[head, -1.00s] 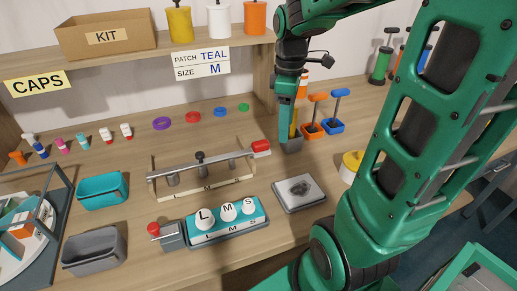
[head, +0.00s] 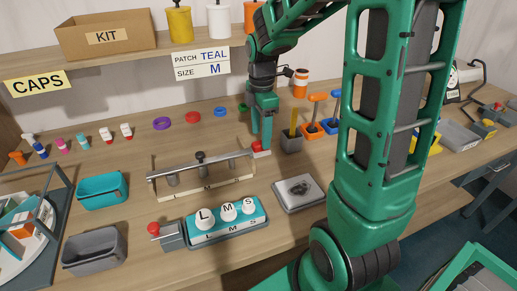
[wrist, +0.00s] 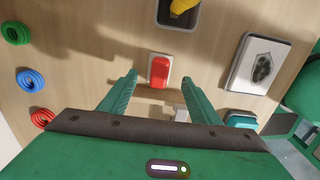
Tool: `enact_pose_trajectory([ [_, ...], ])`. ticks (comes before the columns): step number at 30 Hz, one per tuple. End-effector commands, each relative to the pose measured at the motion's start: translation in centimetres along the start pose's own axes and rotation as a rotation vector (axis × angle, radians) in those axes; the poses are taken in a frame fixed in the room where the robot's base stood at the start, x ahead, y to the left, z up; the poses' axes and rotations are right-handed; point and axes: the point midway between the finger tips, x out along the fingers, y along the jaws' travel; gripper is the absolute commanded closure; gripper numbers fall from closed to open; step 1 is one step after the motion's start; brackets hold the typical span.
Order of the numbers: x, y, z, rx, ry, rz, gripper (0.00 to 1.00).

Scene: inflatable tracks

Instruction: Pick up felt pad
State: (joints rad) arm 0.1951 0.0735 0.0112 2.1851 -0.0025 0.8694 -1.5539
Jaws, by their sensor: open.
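A small red-topped block with a pale base (wrist: 159,70) lies on the wooden bench and may be the felt pad; its material cannot be told. In the head view the red block (head: 260,148) sits at the right end of the metal bar. My gripper (head: 262,138) points down right over it. In the wrist view my gripper's two green fingers (wrist: 159,76) are apart, one on each side of the block, and hold nothing. Whether the fingertips are level with the block cannot be told.
The metal bar fixture (head: 200,172) stands left of my gripper. A grey cup (head: 291,143) with a yellow handle is close on the right. A pale plate (head: 316,202) with a dark patch lies nearer. Coloured rings (head: 193,117) lie behind left.

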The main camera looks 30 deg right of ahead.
Motion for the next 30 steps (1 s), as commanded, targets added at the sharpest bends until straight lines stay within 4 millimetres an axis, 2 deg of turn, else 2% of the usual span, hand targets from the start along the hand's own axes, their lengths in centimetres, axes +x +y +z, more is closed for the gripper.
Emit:
enact_pose_trajectory([
  [6,3.2,0.1,-0.1,0.000,0.000,-0.005,0.43],
  [9,4.1,0.2,-0.1,0.000,0.000,-0.004,0.43],
  [18,4.5,0.2,-0.1,0.001,0.000,-0.001,0.43],
  [20,4.5,0.2,-0.1,0.001,0.000,-0.001,0.55],
  [24,4.5,0.2,-0.1,0.001,0.000,-0.001,0.87],
  [30,4.5,0.2,-0.1,0.001,0.000,-0.001,0.87],
])
